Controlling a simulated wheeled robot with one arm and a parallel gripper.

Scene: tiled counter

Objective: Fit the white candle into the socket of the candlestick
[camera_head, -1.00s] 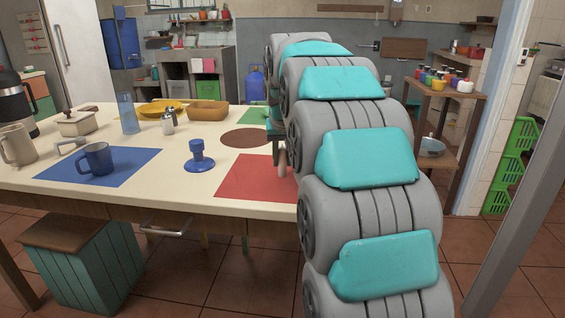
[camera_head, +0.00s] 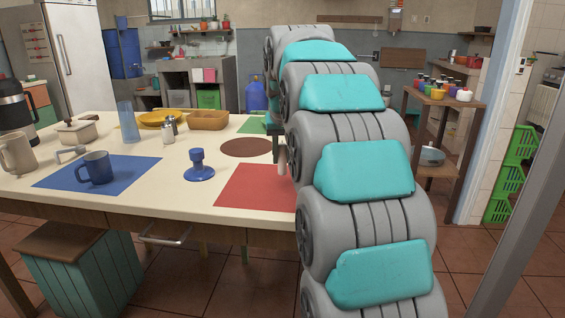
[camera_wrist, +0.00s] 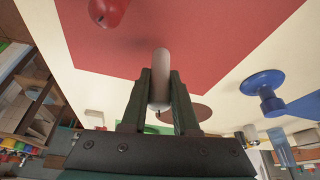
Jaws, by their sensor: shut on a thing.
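The white candle (camera_wrist: 161,65) is held upright-looking between the two fingers of my gripper (camera_wrist: 161,93), which is shut on it. In the head view the candle (camera_head: 282,163) shows just left of my arm, over or beside the red mat's right part; my arm hides most of the gripper there. The blue candlestick (camera_head: 198,168) stands upright on the counter, left of the red mat and apart from the candle. It also shows in the wrist view (camera_wrist: 265,92), right of the gripper. The socket's opening is not clearly visible.
The red mat (camera_head: 250,187) lies right of the candlestick. A red rounded object (camera_wrist: 107,12) shows in the wrist view. A blue mug (camera_head: 97,167) stands on the blue mat (camera_head: 138,173) at left. Shakers (camera_head: 168,131) and a brown tray (camera_head: 208,121) stand behind. Counter around the candlestick is clear.

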